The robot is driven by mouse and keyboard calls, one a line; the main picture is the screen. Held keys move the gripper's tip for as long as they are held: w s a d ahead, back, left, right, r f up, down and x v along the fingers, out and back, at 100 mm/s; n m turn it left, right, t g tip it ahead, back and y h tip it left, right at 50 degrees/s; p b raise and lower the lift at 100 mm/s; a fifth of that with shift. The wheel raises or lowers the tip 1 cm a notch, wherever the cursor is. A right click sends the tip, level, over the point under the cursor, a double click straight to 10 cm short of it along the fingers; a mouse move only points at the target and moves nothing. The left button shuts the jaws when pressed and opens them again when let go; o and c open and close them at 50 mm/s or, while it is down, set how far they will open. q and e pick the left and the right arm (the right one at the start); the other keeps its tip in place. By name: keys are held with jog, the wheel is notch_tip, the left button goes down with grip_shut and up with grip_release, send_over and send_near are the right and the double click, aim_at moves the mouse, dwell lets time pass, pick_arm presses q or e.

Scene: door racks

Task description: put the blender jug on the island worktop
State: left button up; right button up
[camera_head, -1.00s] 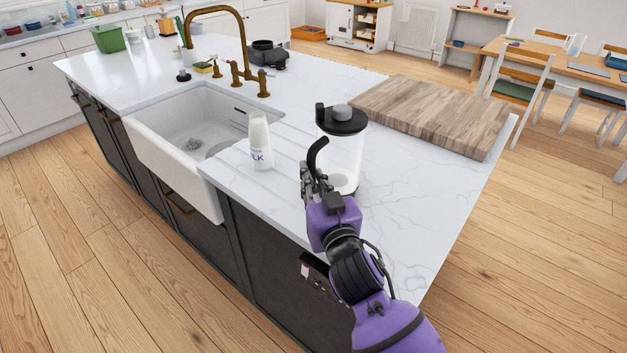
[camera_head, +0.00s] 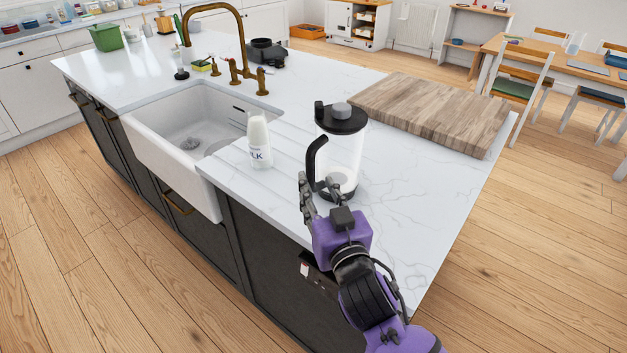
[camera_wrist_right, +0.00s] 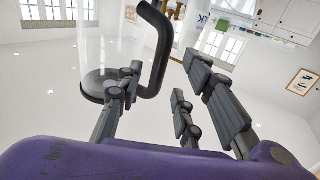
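The blender jug (camera_head: 352,155), clear with a black lid and black handle, stands upright on the white marble-look island worktop (camera_head: 395,225). Its handle (camera_head: 312,160) points to the left and towards me. My right gripper (camera_head: 319,190) is at the jug's near left side, low by the handle's lower end. In the right wrist view my right gripper (camera_wrist_right: 160,78) has its fingers spread. The handle (camera_wrist_right: 158,50) shows between the fingers with gaps either side, and the clear jug (camera_wrist_right: 100,45) is behind the left finger. My left gripper is out of view.
A milk bottle (camera_head: 259,140) stands left of the jug, beside the white sink (camera_head: 165,150). A wooden board (camera_head: 435,110) lies behind and right of the jug. A black appliance base (camera_head: 266,53) stands beyond the brass tap (camera_head: 246,60). The worktop's right front is clear.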

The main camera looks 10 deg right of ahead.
jog(key=s, duration=0.8)
jog(key=shift+d+b, duration=0.25)
jog(key=shift+b, duration=0.2)
jog(key=shift+w, duration=0.1)
